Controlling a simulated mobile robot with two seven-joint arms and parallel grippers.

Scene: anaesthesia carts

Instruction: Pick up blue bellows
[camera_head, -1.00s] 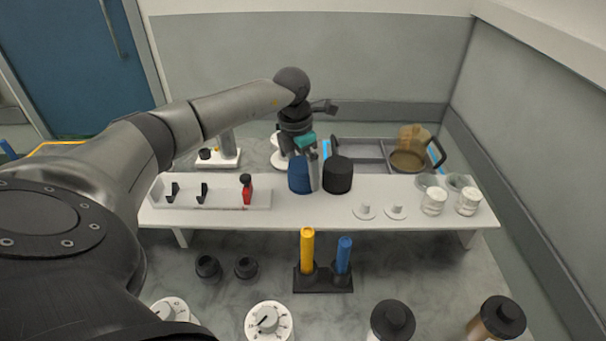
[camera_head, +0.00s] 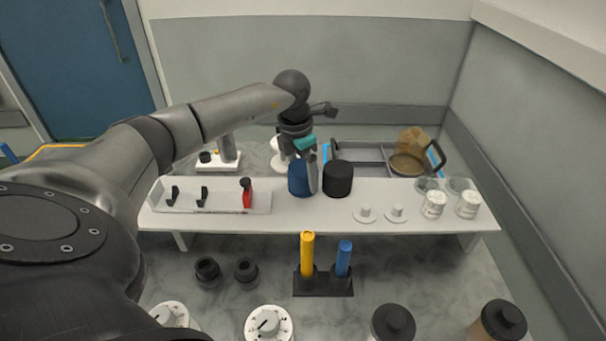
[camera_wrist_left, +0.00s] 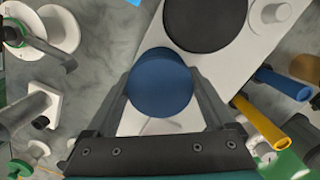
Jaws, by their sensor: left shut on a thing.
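The blue bellows (camera_head: 298,180) is a short dark blue cylinder on the white shelf, left of the black bellows (camera_head: 338,179). My left gripper (camera_head: 304,172) reaches down to it from above and is shut on it, with a finger along its right side. In the left wrist view the blue bellows (camera_wrist_left: 160,84) sits between the two fingers, and the black bellows (camera_wrist_left: 205,22) lies just beyond it. I cannot tell whether the blue bellows still touches the shelf. My right gripper is not in view.
The white shelf (camera_head: 300,215) also bears a tray (camera_head: 225,200) with black hooks and a red-handled part, two white discs and clear jars (camera_head: 434,204). A yellow tube (camera_head: 307,255) and a blue tube (camera_head: 343,258) stand in front. A grey tray (camera_head: 365,153) lies behind.

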